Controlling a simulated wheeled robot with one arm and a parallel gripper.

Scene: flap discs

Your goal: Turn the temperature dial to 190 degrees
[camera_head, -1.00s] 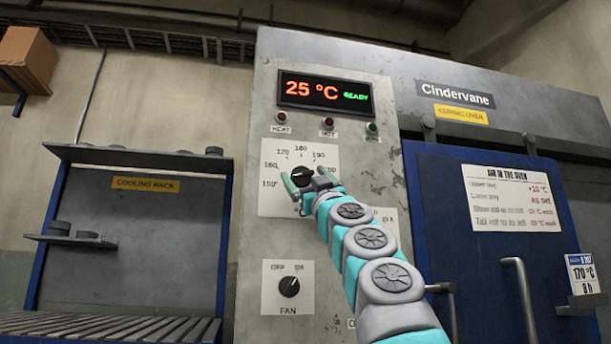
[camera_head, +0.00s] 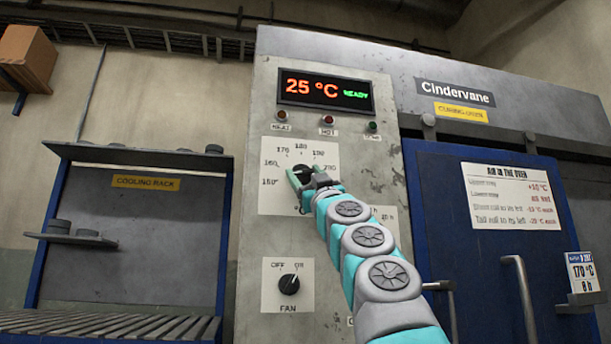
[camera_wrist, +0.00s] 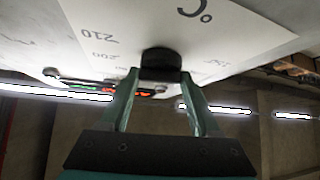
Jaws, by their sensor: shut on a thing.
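The temperature dial (camera_head: 302,170) is a black knob on a white scale plate (camera_head: 272,203) on the grey control panel. In the head view the numbers run from about 150 at left over 180 at the top toward 200 at right. My gripper (camera_head: 305,181) is at the dial with its teal fingers shut on it. In the wrist view the dial (camera_wrist: 161,62) sits between the fingertips of my gripper (camera_wrist: 160,76), and 200 and 210 show on the plate. The dial's pointer is hidden, so its setting cannot be read.
The display (camera_head: 325,91) above reads 25 °C READY, with several small lamps below it. The fan knob (camera_head: 289,284) is lower on the panel. The blue oven door (camera_head: 440,215) with its handle (camera_head: 523,300) is at right. A cooling rack (camera_head: 130,255) is at left.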

